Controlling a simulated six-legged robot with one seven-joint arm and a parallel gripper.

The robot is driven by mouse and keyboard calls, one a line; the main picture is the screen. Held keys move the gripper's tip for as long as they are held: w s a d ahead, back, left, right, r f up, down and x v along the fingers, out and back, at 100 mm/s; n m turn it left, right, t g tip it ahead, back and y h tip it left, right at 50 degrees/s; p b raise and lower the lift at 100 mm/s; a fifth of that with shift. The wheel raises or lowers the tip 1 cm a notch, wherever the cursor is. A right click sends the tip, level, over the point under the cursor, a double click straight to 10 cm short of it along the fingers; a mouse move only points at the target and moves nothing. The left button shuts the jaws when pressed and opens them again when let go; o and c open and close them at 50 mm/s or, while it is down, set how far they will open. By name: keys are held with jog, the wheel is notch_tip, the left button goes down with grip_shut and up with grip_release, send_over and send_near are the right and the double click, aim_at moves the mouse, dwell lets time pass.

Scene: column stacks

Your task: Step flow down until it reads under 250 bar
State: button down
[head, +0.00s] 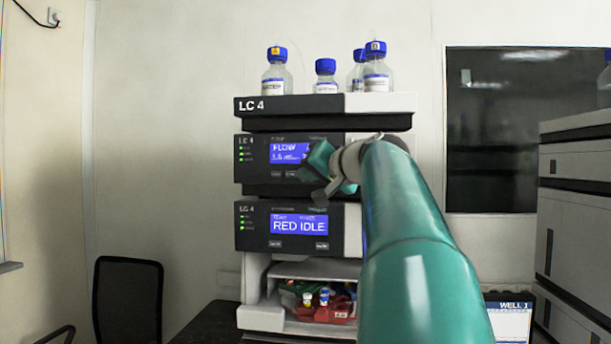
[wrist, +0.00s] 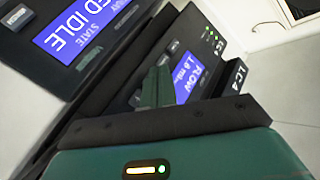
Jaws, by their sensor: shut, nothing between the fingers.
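The pump module (head: 255,160) of the LC 4 stack has a blue display (head: 287,152) reading FLOW with a value that looks like 1.0 mL/min. My arm hides the display's right part, so no bar reading is visible. Small dark buttons (head: 278,174) sit under the display. My gripper (head: 320,163) is in front of the module's right side. In the wrist view its green fingers (wrist: 156,88) are closed together and empty, in front of the tilted FLOW display (wrist: 187,82). I cannot tell whether the fingertips touch the panel.
The module below has a display (head: 299,225) reading RED IDLE. Blue-capped bottles (head: 277,72) stand on the top tray (head: 290,103). An open bay with vials (head: 324,297) is at the bottom.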

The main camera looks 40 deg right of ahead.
jog(key=shift+d, duration=0.15)
jog(key=shift+w+d, duration=0.2)
jog(key=shift+w, duration=0.05)
jog(key=shift+w+d, duration=0.25)
jog(key=shift+d, duration=0.05)
dwell(0.7)
jog(key=shift+s, duration=0.1)
jog(key=shift+s+a, duration=0.4)
jog(key=shift+a, duration=0.25)
jog(key=shift+s+a, duration=0.1)
jog(key=s+a, duration=0.1)
jog(key=a, duration=0.1)
jog(key=s+a, duration=0.1)
jog(key=s, duration=0.1)
jog(key=shift+a, duration=0.35)
dwell(0.8)
